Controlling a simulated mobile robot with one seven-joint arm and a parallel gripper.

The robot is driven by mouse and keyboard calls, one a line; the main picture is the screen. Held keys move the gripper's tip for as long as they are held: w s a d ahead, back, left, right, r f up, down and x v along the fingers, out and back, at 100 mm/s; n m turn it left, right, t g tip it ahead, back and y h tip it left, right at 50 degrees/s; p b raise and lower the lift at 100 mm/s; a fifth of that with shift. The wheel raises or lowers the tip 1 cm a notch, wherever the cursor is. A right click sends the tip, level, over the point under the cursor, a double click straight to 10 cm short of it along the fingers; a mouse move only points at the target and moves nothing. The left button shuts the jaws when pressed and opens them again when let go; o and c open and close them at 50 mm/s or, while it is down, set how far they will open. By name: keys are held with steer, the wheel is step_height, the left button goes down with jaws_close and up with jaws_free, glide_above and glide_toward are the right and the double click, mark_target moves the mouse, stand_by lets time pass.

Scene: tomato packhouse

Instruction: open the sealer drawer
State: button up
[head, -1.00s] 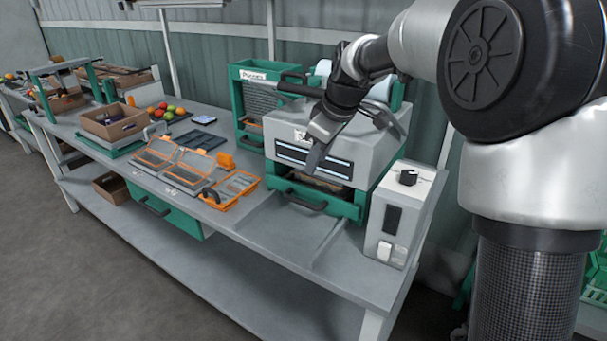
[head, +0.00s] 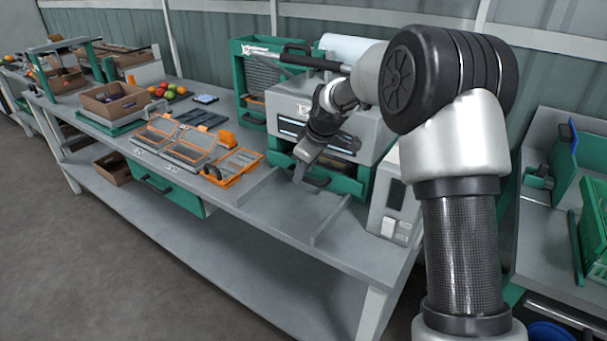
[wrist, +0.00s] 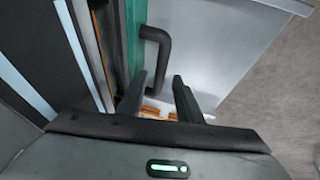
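The sealer (head: 290,108) is a pale grey box with dark slots on its front. Its green drawer (head: 347,186) is low on that front, with a dark bar handle (head: 317,181). How far the drawer stands out is hard to tell. My gripper (head: 301,176) is in front of the drawer, pointing down at the handle's left part and covering some of it. In the wrist view the fingers of my gripper (wrist: 159,82) are apart. The curved handle (wrist: 160,45) runs down toward the gap between the fingertips. Contact cannot be made out. The green drawer front (wrist: 136,35) is beside it.
An orange-framed tray (head: 236,166) and grey hinged trays (head: 190,146) lie left of the sealer. A control box (head: 394,205) stands to its right. The bench top (head: 275,212) before the drawer is bare, with a low raised strip (head: 331,220) to the right.

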steer(key=shift+w+a+f, duration=0.1)
steer(key=shift+w+f, duration=0.15)
steer(key=shift+f, duration=0.3)
jaws_close()
steer(key=shift+s+a, duration=0.2)
steer(key=shift+s, duration=0.05)
steer(key=s+a+b, duration=0.1)
steer(key=s+a, duration=0.4)
steer(key=s, duration=0.3)
steer(key=s+a+b, duration=0.2)
steer(key=s+a, duration=0.3)
steer(key=s, duration=0.3)
steer(key=shift+s+a, duration=0.2)
steer(key=shift+a, duration=0.15)
